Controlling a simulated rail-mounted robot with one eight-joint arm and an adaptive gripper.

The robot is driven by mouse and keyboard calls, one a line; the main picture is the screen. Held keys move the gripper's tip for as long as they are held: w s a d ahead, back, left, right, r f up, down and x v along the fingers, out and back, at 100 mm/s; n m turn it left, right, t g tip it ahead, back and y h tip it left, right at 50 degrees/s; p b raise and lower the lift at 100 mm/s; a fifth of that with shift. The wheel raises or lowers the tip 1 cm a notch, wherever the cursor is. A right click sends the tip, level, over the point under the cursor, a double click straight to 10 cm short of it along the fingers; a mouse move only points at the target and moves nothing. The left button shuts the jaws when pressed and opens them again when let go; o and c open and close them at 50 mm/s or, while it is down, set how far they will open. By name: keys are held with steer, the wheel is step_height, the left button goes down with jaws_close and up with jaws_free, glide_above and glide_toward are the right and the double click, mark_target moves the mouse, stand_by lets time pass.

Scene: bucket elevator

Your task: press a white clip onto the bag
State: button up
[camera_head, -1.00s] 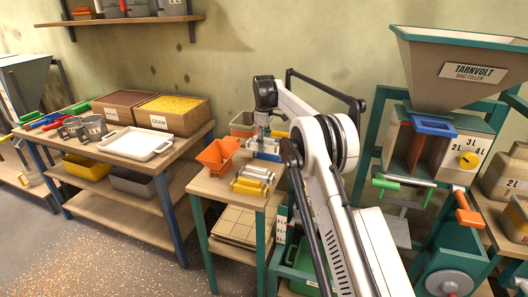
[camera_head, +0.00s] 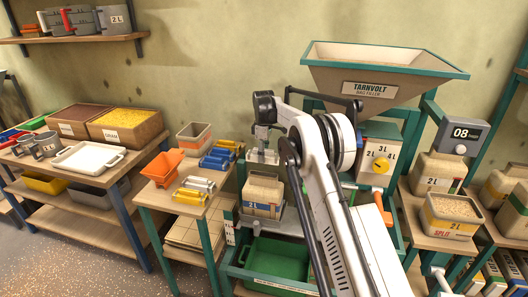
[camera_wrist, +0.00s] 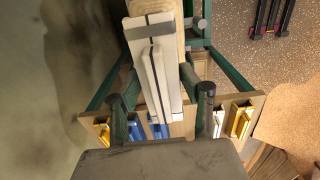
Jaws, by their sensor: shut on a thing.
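My gripper (camera_head: 263,143) points down over the bag and is shut on a white clip (camera_head: 262,156). In the wrist view the clip (camera_wrist: 158,85) is a long pale bar between the two dark fingers (camera_wrist: 160,97). The bag (camera_head: 262,193) is tan with a printed label and stands upright on the filler's shelf, directly below the clip. The clip is at or just above the bag's top; I cannot tell whether they touch. More clips lie on the small bench: white (camera_head: 200,184), yellow (camera_head: 190,196) and blue (camera_head: 216,160).
The Tarnvolt filler hopper (camera_head: 380,75) and its teal frame stand behind and right of my arm. A green bin (camera_head: 275,262) sits below the bag. Filled bags stand at right.

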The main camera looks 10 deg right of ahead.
steer(key=shift+w+a+f, duration=0.1)
steer(key=shift+a+f, duration=0.05)
steer(key=shift+f, duration=0.45)
steer(key=b, duration=0.2)
glide_above(263, 174)
steer(key=shift+f, duration=2.05)
steer(key=shift+f+b, duration=0.4)
steer(key=shift+f, duration=0.45)
steer(key=shift+f+b, duration=0.2)
steer(key=shift+b, duration=0.15)
steer(key=shift+f, duration=0.3)
steer(key=shift+f+b, duration=0.95)
steer(key=shift+f, duration=0.05)
steer(key=o, duration=1.2)
steer(key=shift+r, duration=0.1)
